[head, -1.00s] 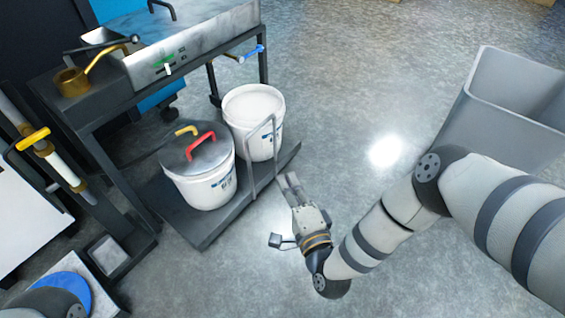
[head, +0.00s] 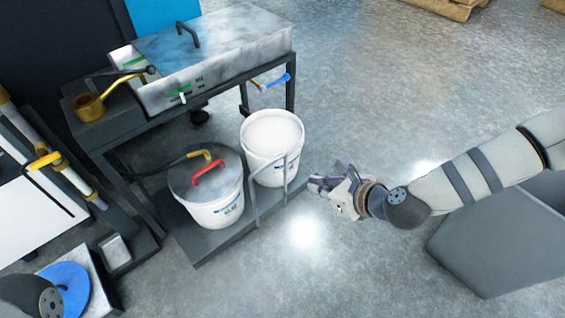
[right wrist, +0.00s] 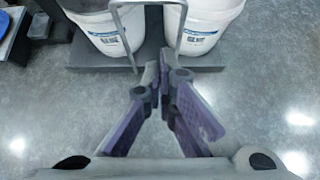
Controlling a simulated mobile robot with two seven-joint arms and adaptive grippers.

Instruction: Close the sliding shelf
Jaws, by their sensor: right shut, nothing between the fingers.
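The sliding shelf (head: 212,244) is a low dark board that sticks out to the front from under the metal cart. My right gripper (head: 314,184) is shut and empty, beside the shelf's right front corner in the head view. In the right wrist view its fingertips (right wrist: 163,72) meet just in front of the handle; I cannot tell whether they touch it. My left gripper is out of view.
The metal basin (head: 215,50) sits on the cart's top with a brass ladle-like pot (head: 89,107) at its left. Rollers with yellow parts (head: 50,160) and a blue disc (head: 66,288) lie at the left.

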